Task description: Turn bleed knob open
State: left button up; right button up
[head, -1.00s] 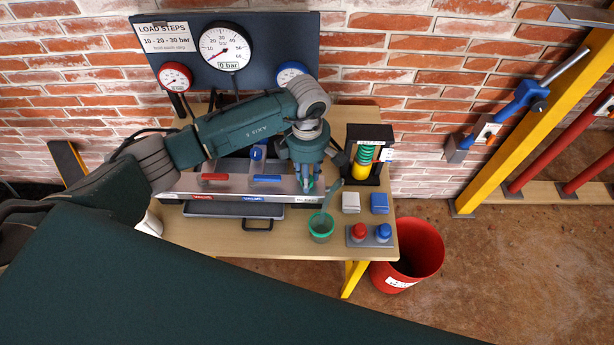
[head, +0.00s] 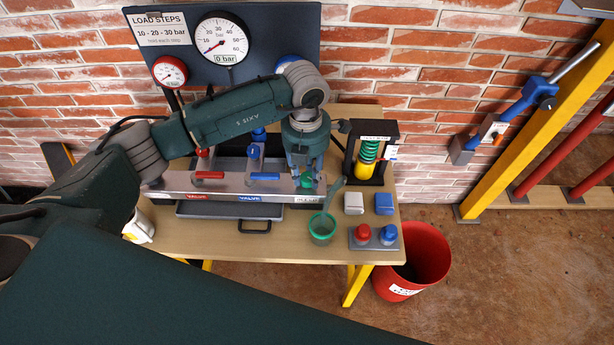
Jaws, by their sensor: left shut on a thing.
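The bleed knob (head: 307,182) is a small green knob at the right end of the grey manifold bench block, above a small label. My left gripper (head: 306,176) points down over it from above, with its fingers around the knob and closed on it. The fingers hide much of the knob, so its turned angle cannot be read. The large gauge (head: 221,41) reads 0 bar. My right gripper is not in view.
Red (head: 208,176) and blue (head: 264,177) valve levers lie along the block, left of my gripper. A green spring unit (head: 369,155) stands close on the right. Red and blue buttons (head: 375,236) sit at the table's front right. A red bin (head: 425,262) stands on the floor.

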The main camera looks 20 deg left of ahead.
aim_at(306, 177)
pick_arm(q)
jog(key=n+b, duration=0.1)
jog(key=n, duration=0.2)
jog(key=shift+w+n, duration=0.1)
jog(key=shift+n, duration=0.2)
jog(key=shift+r+n+b, duration=0.1)
jog(key=shift+n+b, duration=0.3)
jog(key=shift+n, duration=0.8)
jog(key=o, duration=1.2)
jog(key=shift+c, duration=0.2)
notch_tip(306, 177, up, 12)
jog(key=shift+a, duration=0.1)
